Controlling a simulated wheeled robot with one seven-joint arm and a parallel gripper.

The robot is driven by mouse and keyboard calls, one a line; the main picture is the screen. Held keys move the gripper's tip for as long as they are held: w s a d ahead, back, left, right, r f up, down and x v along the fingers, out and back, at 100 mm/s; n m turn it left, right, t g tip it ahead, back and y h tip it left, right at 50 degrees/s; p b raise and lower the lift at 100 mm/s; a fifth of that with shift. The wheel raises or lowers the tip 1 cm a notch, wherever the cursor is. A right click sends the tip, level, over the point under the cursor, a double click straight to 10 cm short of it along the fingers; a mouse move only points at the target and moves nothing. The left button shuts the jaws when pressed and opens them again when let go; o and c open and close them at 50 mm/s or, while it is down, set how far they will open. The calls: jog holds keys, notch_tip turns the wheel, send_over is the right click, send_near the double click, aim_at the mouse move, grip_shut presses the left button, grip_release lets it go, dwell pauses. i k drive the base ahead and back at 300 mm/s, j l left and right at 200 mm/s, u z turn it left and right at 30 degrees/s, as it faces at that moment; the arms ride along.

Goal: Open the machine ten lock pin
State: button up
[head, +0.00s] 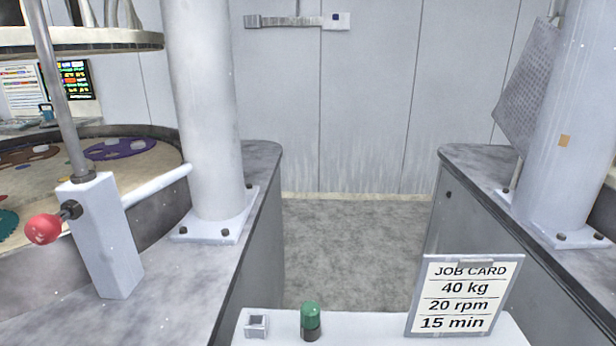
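A red ball knob (43,229) on a short dark stem sticks out of the left side of a white upright block (102,236) at the left. This looks like a lock pin, but no machine number is readable here. A grey rod (60,95) rises from the block's top, and a white bar (157,185) runs from behind it toward a thick white column (203,110). The block stands on the grey machine top (165,290). My gripper is not in view.
A round polishing table (160,160) lies behind the block. A white ledge (370,330) at the front holds a green-capped cylinder (311,321), a small square holder (257,325) and a job card (464,296). A second machine (470,215) stands right; the floor between (345,245) is clear.

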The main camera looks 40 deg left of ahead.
aim_at(41, 229)
jog(key=u, duration=1.85)
jog(key=j+z, duration=0.1)
jog(key=j, duration=0.15)
jog(key=i, duration=0.05)
